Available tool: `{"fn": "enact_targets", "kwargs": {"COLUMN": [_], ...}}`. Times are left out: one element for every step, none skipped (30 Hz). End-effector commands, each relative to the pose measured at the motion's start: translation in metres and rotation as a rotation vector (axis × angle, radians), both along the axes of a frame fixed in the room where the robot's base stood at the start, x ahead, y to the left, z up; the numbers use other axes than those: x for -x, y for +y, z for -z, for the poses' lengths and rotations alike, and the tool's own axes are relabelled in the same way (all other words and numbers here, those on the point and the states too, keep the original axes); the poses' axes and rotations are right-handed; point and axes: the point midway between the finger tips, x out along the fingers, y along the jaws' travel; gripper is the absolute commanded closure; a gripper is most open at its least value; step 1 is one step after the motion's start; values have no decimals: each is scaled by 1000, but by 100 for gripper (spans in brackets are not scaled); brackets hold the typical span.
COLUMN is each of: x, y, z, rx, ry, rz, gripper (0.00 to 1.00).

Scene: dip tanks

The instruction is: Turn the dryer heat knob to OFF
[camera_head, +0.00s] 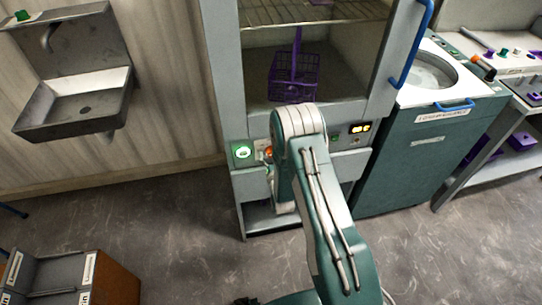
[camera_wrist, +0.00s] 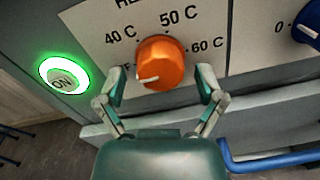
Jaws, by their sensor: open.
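The dryer heat knob (camera_wrist: 163,58) is orange, on a white label plate of the dryer's front panel in the wrist view. Its white mark is low on the knob and points to the lower left, towards a label partly hidden by my left finger. The labels 40 C, 50 C and 60 C show around it. My gripper (camera_wrist: 160,84) is open, with one finger to each side of the knob's lower part; I cannot tell whether they touch it. In the head view the knob (camera_head: 268,151) is partly hidden beside my arm.
A lit green ON button (camera_wrist: 64,75) is left of the knob. A dark blue knob (camera_wrist: 308,28) is to the right, and a blue handle (camera_wrist: 270,158) is below right. A purple basket (camera_head: 294,78) stands inside the dryer (camera_head: 228,75).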

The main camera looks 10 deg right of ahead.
Motion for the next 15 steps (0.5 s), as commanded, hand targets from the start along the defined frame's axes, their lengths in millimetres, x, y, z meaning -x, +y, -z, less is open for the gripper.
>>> {"fn": "enact_targets", "kwargs": {"x": [0,0,0,0,2,4,7,11,17,23,29,37,44,50,59], "y": [0,0,0,0,0,0,0,0,0,1,1,1,2,2,2], "z": [-1,-1,-1,-1,-1,-1,-1,-1,0,-1,0,0,0,0,0], "rx": [0,0,0,0,0,0,0,0,0,0,0,0,0,0,0], "ry": [-2,-2,-3,-3,-2,-2,-3,-2,0,-1,1,1,1,2,2], "rz": [0,0,1,1,0,0,1,0,1,0,1,1,0,0,0], "gripper": [12,12,12,12,12,12,12,12,12,12,12,12,12,12,12]}}
